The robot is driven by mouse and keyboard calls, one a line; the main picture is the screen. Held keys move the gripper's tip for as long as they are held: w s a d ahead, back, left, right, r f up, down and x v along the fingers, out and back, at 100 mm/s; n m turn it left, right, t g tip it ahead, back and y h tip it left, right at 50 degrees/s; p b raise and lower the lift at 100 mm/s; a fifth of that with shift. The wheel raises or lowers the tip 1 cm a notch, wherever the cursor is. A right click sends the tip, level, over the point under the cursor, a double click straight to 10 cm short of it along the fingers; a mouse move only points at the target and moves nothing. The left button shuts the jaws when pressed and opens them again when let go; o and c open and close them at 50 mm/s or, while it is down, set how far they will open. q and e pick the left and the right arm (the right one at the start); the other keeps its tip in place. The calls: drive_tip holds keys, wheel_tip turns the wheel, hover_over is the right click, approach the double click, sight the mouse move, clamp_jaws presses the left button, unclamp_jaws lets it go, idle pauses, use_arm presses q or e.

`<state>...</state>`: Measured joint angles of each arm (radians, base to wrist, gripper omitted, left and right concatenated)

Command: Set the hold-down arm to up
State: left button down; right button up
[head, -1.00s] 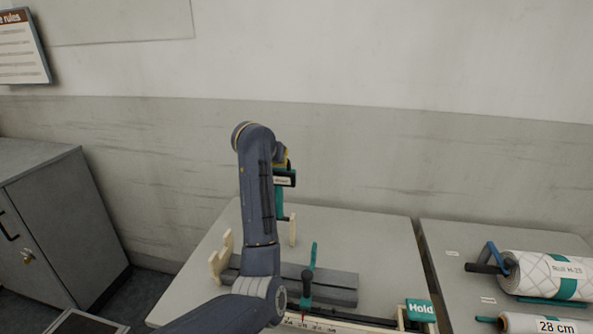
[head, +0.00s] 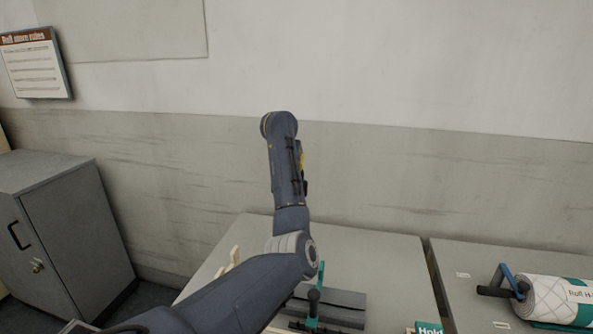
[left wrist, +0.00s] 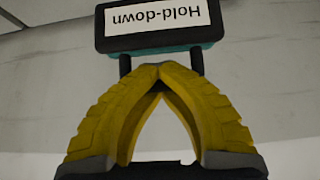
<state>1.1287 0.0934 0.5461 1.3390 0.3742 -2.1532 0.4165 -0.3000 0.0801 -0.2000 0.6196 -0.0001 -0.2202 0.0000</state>
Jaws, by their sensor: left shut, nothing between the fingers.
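The hold-down arm's black and teal handle, with a white "Hold-down" label (left wrist: 158,22), shows upside down at the top of the left wrist view. Two dark rods run down from it behind my fingers. My left gripper (left wrist: 159,70) has yellow fingers with tips together and nothing between them, just below the handle in that view. I cannot tell whether they touch it. In the head view only a yellow edge of my left gripper (head: 300,154) shows past my arm. My arm hides most of the hold-down arm there, so its angle is unclear. My right gripper is not in view.
A teal upright with a black knob (head: 314,296) stands by a grey bar (head: 345,303) on the table (head: 385,260). A teal "Hold" sign (head: 428,328) is cut off below. A quilted roll (head: 553,299) lies on the right table. A grey cabinet (head: 75,230) stands left.

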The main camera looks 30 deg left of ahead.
use_arm(q)
drive_tip(key=c, duration=2.2)
unclamp_jaws()
drive_tip(key=shift+a+r, duration=0.1)
drive_tip(key=c, duration=1.3)
unclamp_jaws()
drive_tip(key=shift+o, duration=0.2)
drive_tip(key=shift+w+r, duration=0.1)
drive_tip(key=shift+r, duration=0.35)
drive_tip(key=shift+o, duration=0.5)
drive_tip(key=v, duration=0.5)
drive_tip(key=shift+r, duration=0.25)
drive_tip(key=o, duration=1)
drive_tip(key=shift+v, duration=0.9)
drive_tip(key=shift+s+f+v, duration=0.15)
drive_tip(key=shift+s+v, duration=0.05)
drive_tip(key=shift+v, duration=0.8)
drive_tip(key=shift+s+f+v, duration=0.15)
drive_tip(key=shift+s+v, duration=0.05)
drive_tip(key=shift+v, duration=0.75)
